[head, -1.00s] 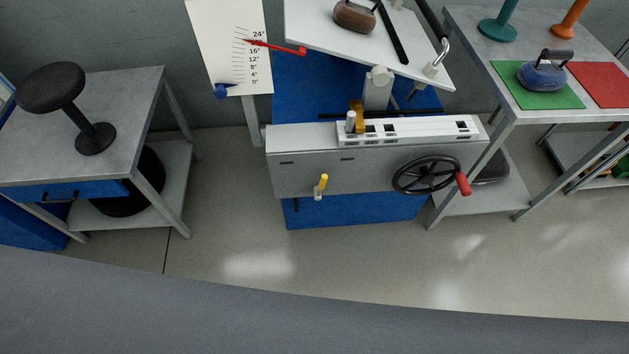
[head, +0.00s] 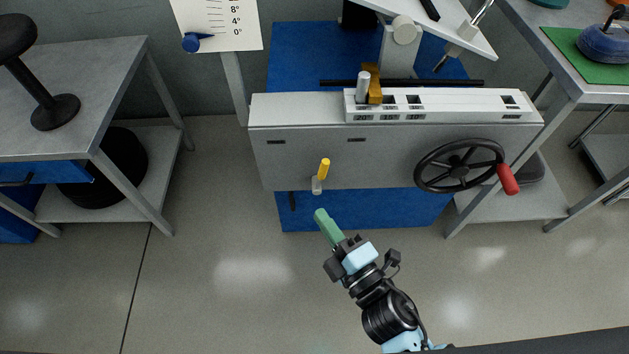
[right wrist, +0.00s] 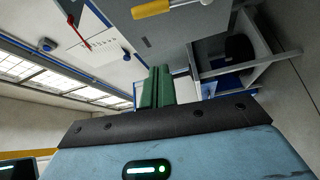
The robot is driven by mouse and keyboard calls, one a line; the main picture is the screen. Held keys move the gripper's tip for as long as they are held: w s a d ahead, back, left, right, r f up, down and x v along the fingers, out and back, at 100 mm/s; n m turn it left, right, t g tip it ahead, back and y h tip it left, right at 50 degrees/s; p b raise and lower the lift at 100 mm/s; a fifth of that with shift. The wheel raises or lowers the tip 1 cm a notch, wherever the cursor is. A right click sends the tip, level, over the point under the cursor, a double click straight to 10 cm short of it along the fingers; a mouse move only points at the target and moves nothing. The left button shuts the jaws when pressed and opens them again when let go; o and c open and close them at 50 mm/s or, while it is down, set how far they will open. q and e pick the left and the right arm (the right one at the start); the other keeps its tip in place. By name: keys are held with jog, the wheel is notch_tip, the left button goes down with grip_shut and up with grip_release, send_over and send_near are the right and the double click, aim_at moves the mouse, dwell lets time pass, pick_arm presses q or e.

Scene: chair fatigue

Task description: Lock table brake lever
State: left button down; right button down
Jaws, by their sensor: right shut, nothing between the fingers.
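The brake lever is a short lever with a yellow grip (head: 324,168) and a grey base, on the front of the grey table panel (head: 370,160), left of the black handwheel. Its yellow grip points up in the head view. It also shows at the top of the right wrist view (right wrist: 152,8). My right gripper (head: 322,215) has green fingers, closed together and empty, a little below the lever and apart from it. The green fingers also show in the right wrist view (right wrist: 157,88). My left gripper is not in view.
A black handwheel with a red handle (head: 508,179) sits right of the lever. A grey side table (head: 70,100) with a black stool stands at the left. Another table with a green mat (head: 590,70) stands at the right. The floor in front is clear.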

aim_at(325, 174)
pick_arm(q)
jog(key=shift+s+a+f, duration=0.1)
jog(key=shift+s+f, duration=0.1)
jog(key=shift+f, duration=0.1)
pick_arm(e)
jog(key=w+a, duration=0.1)
jog(key=w, duration=0.8)
jog(key=shift+w, duration=0.15)
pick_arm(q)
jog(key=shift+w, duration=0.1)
pick_arm(e)
jog(key=shift+r, duration=0.1)
pick_arm(q)
jog(key=shift+b, duration=0.3)
